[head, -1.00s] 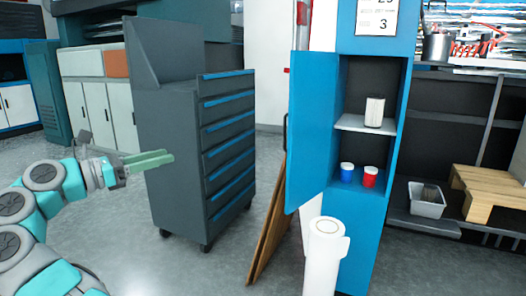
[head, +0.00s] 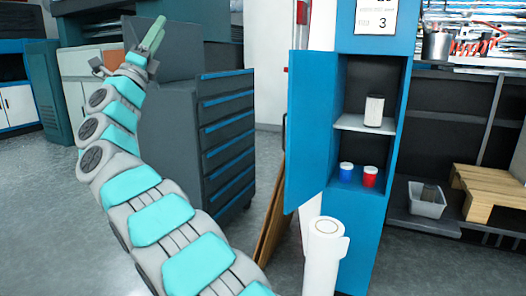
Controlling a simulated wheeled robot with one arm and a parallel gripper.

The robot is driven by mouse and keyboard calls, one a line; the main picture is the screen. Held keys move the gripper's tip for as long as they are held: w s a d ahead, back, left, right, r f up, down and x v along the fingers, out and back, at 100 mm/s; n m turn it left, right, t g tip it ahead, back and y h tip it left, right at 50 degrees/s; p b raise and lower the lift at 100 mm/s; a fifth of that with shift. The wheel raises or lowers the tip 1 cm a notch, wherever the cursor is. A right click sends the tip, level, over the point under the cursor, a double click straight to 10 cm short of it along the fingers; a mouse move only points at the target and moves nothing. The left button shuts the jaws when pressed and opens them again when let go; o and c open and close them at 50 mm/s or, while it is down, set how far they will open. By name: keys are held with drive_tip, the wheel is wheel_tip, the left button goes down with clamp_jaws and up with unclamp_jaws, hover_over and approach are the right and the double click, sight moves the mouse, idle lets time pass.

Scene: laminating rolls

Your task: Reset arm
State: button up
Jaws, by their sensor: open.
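My gripper (head: 154,34) is at the upper left of the head view, at the end of my raised arm. Its two green fingers point up and to the right, and I see nothing between them. It shows in front of the top of the dark grey tool cabinet (head: 225,145); I cannot tell how far apart they are. My arm stretches from the bottom middle up to the left and covers part of the cabinet.
A blue locker (head: 360,235) with its door (head: 312,130) open holds a white roll (head: 374,110), a blue cup (head: 346,173) and a red cup (head: 370,177). A white roll (head: 325,255) stands in front. A wooden pallet (head: 490,190) and grey bin (head: 426,198) are at right.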

drive_tip(key=w+d+f+n+g+y, duration=0.35)
drive_tip(key=n+y, duration=0.45)
drive_tip(key=n, duration=0.3)
drive_tip(key=w+d+f+n+g+y, duration=0.2)
drive_tip(key=w+f+n+y, duration=0.15)
drive_tip(key=n+y, duration=0.5)
drive_tip(key=s+d+f+n+g+h, duration=0.2)
drive_tip(key=s+d+f+n+g, duration=0.15)
drive_tip(key=d+f, duration=0.55)
drive_tip(key=s+d+f+n+g+h, duration=0.1)
drive_tip(key=s+d+f+n+g, duration=0.3)
drive_tip(key=f, duration=0.8)
drive_tip(key=s+d+f+g+h, duration=0.1)
drive_tip(key=s+d+f+g, duration=0.4)
drive_tip(key=s+f, duration=0.5)
drive_tip(key=s+d+f+g+h, duration=0.2)
drive_tip(key=s+d+f, duration=0.55)
drive_tip(key=s, duration=0.35)
drive_tip(key=s+d+f+g, duration=0.2)
drive_tip(key=s+d+f, duration=0.1)
drive_tip(key=s, duration=0.6)
drive_tip(key=s+d+f+n+g+h, duration=0.1)
drive_tip(key=s+d+f+g, duration=0.1)
drive_tip(key=s, duration=0.6)
drive_tip(key=s+d+f+n+g, duration=0.1)
drive_tip(key=s+d+f+g, duration=0.2)
drive_tip(key=s, duration=0.6)
drive_tip(key=shift+s+d+f+h, duration=0.35)
drive_tip(key=shift+f, duration=0.4)
